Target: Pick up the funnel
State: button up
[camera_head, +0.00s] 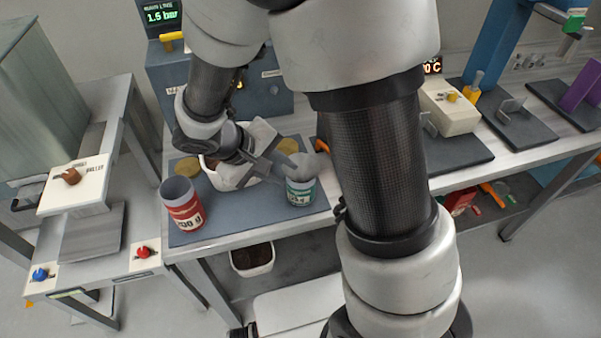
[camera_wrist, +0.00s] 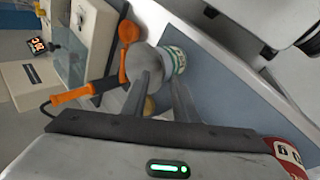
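The funnel (camera_head: 303,166) is a pale grey cone that appears to rest on top of a white and green can (camera_head: 300,192) on the blue-grey mat. In the wrist view the funnel (camera_wrist: 143,62) shows just past my fingertips, overlapping the can (camera_wrist: 173,60). My gripper (camera_head: 284,167) reaches from the left, with its fingers close to the funnel. In the wrist view my gripper (camera_wrist: 163,80) has its two grey fingers apart. I cannot tell whether they touch the funnel.
A red and grey can (camera_head: 183,204) stands at the mat's front left. Yellowish discs (camera_head: 288,145) lie behind the funnel. An orange-handled tool (camera_wrist: 85,92) is beside it. A blue-grey machine (camera_head: 170,75) stands at the back. A bin of dark material (camera_head: 252,259) is below the table.

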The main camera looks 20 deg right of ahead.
grip_shut()
notch_tip(320, 180, up, 19)
jog(key=p, duration=0.7)
jog(key=shift+f+p, duration=0.2)
jog(key=shift+p, duration=0.1)
dwell(0.7)
